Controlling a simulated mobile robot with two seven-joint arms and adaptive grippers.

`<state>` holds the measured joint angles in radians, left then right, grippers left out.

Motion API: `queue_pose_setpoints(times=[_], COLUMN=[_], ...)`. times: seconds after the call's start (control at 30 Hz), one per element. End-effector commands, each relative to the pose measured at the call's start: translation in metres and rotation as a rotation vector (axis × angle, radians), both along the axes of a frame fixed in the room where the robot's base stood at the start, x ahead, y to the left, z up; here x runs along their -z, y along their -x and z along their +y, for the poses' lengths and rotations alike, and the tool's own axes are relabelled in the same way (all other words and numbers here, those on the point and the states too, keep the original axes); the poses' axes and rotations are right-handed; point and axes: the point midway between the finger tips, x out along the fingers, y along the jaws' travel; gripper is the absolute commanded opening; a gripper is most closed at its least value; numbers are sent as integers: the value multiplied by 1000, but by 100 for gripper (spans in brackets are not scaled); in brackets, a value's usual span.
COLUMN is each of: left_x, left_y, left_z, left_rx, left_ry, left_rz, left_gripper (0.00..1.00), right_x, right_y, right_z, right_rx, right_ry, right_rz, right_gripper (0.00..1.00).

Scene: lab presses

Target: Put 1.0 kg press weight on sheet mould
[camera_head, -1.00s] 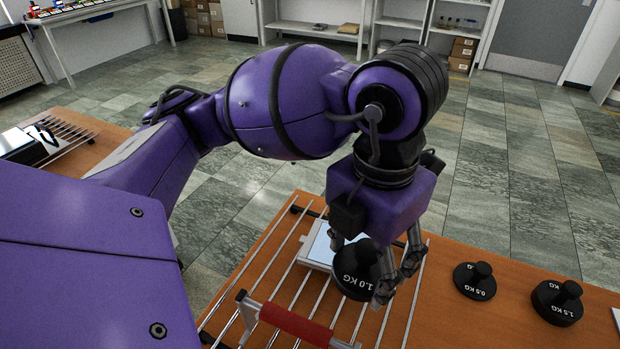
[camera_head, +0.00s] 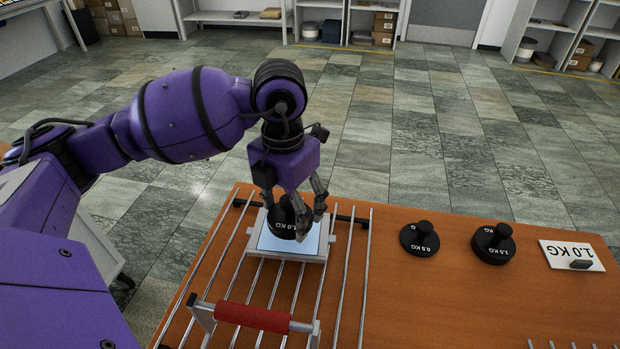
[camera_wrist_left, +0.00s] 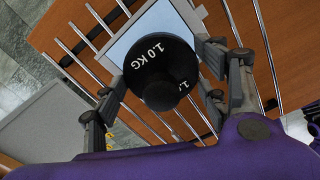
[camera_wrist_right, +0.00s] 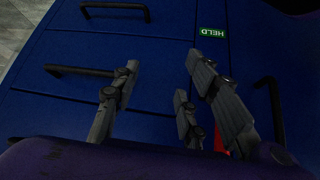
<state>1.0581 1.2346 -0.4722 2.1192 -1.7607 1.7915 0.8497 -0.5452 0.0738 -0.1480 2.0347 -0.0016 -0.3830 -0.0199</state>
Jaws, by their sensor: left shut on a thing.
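The black 1.0 kg press weight (camera_head: 283,222) is held by my left gripper (camera_head: 298,212) over the sheet mould (camera_head: 255,248), a pale blue sheet in a light frame on the rack. In the left wrist view the weight (camera_wrist_left: 150,62) sits between the fingers, with the mould (camera_wrist_left: 125,42) behind it. I cannot tell whether the weight touches the sheet. My right gripper (camera_wrist_right: 160,85) shows only in the right wrist view; its fingers are apart with nothing between them, in front of blue drawers.
The rack of metal bars (camera_head: 330,290) has a red-handled bar (camera_head: 252,317) at its near side. A 0.5 kg weight (camera_head: 419,240), another black weight (camera_head: 493,244) and a 1.0 KG card (camera_head: 570,255) stand to the right on the wooden table (camera_head: 450,300). Blue drawers (camera_wrist_right: 130,50) face my right gripper.

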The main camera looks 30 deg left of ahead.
Motion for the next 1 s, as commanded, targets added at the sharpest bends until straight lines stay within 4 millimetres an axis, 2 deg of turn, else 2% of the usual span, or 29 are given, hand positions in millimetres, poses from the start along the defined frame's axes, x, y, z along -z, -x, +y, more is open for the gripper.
queue_pose_setpoints(times=[0.27, 0.5, 0.9, 0.93, 1.0], left_x=[12, 41, 46, 48, 47], left_y=[-9, -10, -10, -9, -9], left_z=[7, 7, 7, 7, 7], left_rx=[-1, 0, 1, 1, 1], left_ry=[0, 1, 1, 0, 0], left_rz=[-1, -3, -4, 0, 0], left_gripper=[4, 4, 4, 68, 77], right_x=[0, 0, 1, 1, 1], right_y=[-1, -2, -5, -6, -6], right_z=[1, 1, 2, 2, 2], right_rx=[0, -1, -2, -3, -3], right_ry=[-1, -2, -3, -4, -4], right_rz=[-1, -3, -9, -9, -10], right_gripper=[40, 40, 40, 40, 40])
